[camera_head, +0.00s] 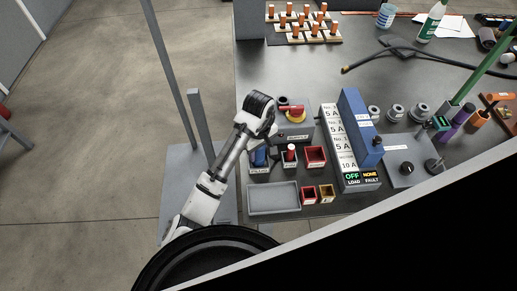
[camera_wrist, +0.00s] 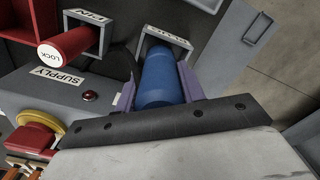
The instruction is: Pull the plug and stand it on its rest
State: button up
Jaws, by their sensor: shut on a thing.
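The blue plug (camera_wrist: 165,78) stands between the two purple fingers of my gripper (camera_wrist: 157,80) in the wrist view, and they are shut on it. Its far end is at the grey square holder (camera_wrist: 170,36) with an upside-down label, its rest. I cannot tell whether it is fully seated. In the head view the plug (camera_head: 259,157) shows at the grey rest (camera_head: 259,171), beside my forearm; my fingers are hidden there by my wrist.
A red lock pin (camera_wrist: 65,48) stands in its own holder right beside the plug. The grey supply box (camera_wrist: 55,88) and a red handle on a yellow base (camera_head: 295,114) are close. A grey tray (camera_head: 273,198), small red and yellow bins and a blue-and-white module (camera_head: 358,125) crowd the bench.

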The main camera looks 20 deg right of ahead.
jog(key=shift+f+b, duration=0.3)
jog(key=shift+f, duration=0.4)
jog(key=o, duration=1.2)
jog(key=shift+r, duration=0.1)
notch_tip(320, 180, up, 14)
jog(key=p, duration=0.4)
